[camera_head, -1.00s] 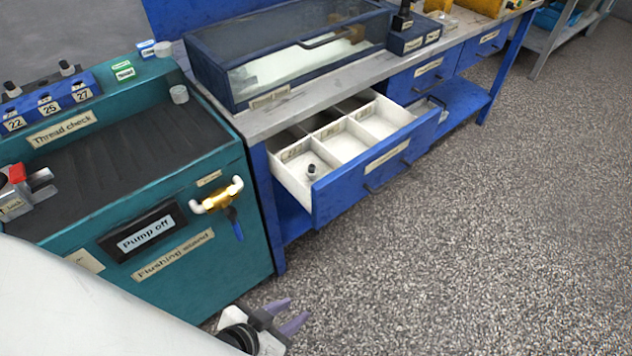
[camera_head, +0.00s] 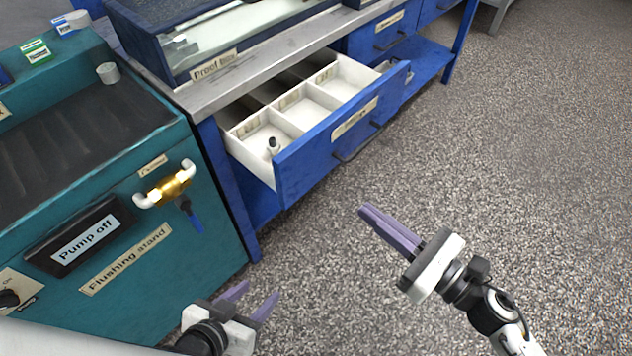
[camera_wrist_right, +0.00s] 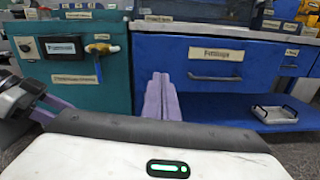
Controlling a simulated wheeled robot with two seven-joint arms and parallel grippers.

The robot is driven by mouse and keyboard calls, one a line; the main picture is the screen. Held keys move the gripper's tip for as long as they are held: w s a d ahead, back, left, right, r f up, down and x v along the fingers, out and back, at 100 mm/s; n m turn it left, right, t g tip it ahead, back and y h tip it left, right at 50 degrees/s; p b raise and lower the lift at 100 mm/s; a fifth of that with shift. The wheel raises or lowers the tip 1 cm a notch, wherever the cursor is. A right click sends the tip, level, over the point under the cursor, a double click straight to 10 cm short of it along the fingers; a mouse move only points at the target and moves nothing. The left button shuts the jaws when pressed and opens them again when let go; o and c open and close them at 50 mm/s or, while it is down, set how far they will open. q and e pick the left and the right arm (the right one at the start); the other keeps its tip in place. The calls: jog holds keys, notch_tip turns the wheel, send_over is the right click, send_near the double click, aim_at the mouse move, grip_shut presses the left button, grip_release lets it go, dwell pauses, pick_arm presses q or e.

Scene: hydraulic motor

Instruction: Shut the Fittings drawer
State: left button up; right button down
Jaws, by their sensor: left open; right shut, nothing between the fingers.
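The Fittings drawer (camera_head: 335,135) is blue-fronted with a white divided inside and stands pulled out from the bench. A small dark-topped fitting (camera_head: 272,146) stands in its nearest compartment. In the right wrist view the drawer front (camera_wrist_right: 210,75) faces me, with its label and bar handle (camera_wrist_right: 215,78). My right gripper (camera_head: 366,212) is shut and empty, in front of the drawer and apart from it; its fingers (camera_wrist_right: 161,95) point toward the drawer front's left part. My left gripper (camera_head: 256,297) is open and empty, low in front of the flushing stand.
The teal flushing stand (camera_head: 150,275) is left of the drawer, with a brass valve (camera_head: 170,187) sticking out. A glass-topped proof box (camera_head: 215,45) sits on the bench. A tray (camera_wrist_right: 275,114) lies on the lower shelf. The floor (camera_head: 520,180) in front is clear.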

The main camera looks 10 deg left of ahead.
jog(key=n, duration=0.1)
jog(key=p, duration=0.1)
send_near(303, 168)
jog(key=shift+n, duration=0.3)
jog(key=x, duration=0.6)
jog(key=shift+a+r, duration=0.1)
jog(key=shift+a, duration=0.1)
jog(key=shift+w, duration=0.1)
